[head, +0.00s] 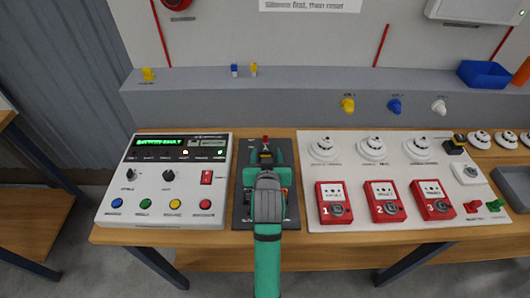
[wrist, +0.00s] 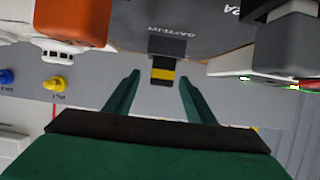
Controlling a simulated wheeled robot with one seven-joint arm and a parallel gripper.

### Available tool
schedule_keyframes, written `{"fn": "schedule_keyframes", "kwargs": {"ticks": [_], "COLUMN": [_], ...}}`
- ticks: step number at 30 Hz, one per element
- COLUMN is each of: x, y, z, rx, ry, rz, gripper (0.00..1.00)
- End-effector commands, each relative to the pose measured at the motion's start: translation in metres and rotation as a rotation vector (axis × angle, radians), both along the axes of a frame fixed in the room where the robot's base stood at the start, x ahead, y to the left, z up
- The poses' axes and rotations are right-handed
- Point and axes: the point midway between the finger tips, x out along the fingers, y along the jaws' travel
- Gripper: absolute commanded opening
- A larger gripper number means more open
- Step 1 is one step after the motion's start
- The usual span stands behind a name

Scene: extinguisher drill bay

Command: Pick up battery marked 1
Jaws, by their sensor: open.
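A black block with a yellow band (wrist: 162,72) shows in the wrist view, at the edge of a dark plate (wrist: 205,18) lettered "BATTERY". It lies ahead of my fingertips, between their lines, and appears apart from them. I cannot read a 1 on it, so I cannot tell whether it is battery 1. My gripper (wrist: 158,80) is open and empty. In the head view my arm reaches over the dark plate (head: 243,205) and my gripper (head: 266,160) hides much of what is there. A yellow-and-black part shows at the gripper.
A control panel (head: 160,190) with buttons stands close on the left. A white board (head: 350,172) with detectors and red call points numbered 1, 2 and 3 lies on the right. Behind is a grey ledge (head: 310,95) with small yellow and blue items and a blue bin (head: 484,75).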

Motion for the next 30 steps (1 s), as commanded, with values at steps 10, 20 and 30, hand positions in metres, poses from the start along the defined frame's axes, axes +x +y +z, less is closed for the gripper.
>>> {"fn": "schedule_keyframes", "kwargs": {"ticks": [10,20,30], "x": [0.026,0.062,0.065], "y": [0.0,0.008,0.005], "z": [-0.013,-0.031,-0.033], "rx": [0.0,0.0,0.0], "ry": [0.001,-0.001,-0.001], "rz": [-0.001,0.008,0.003], "gripper": [0.5,0.5,0.38]}}
